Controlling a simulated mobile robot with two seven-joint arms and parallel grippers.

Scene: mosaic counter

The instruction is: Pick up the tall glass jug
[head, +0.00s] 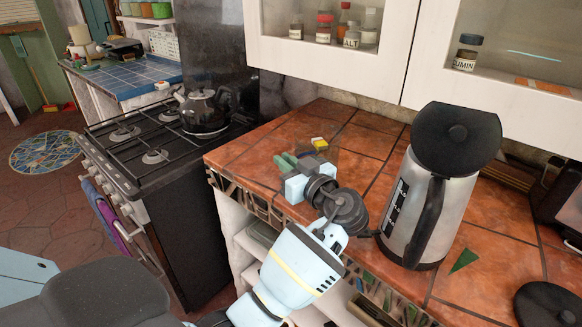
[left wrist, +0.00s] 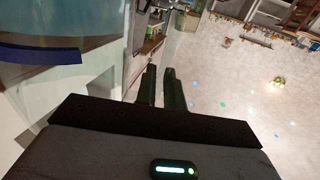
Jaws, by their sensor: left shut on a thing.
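My left gripper (head: 287,160) reaches in from the lower front of the head view over the tiled counter, its greenish fingertips close together. The tall glass jug is clear and hard to make out in the head view. In the left wrist view, clear glass (left wrist: 172,45), which looks like the jug's wall, runs up from between my left gripper's dark fingers (left wrist: 161,90). The fingers are shut on it. Most of the jug's outline is hidden or lost against the background. I cannot tell whether its base touches the counter. My right gripper is not in view.
A steel kettle (head: 441,195) with a black lid stands on the tiled counter (head: 390,135), right of my left arm. A dark teapot (head: 204,112) sits on the stove (head: 118,133) to the left. White cabinets (head: 330,60) hang above. A green shard (head: 464,260) lies by the kettle.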

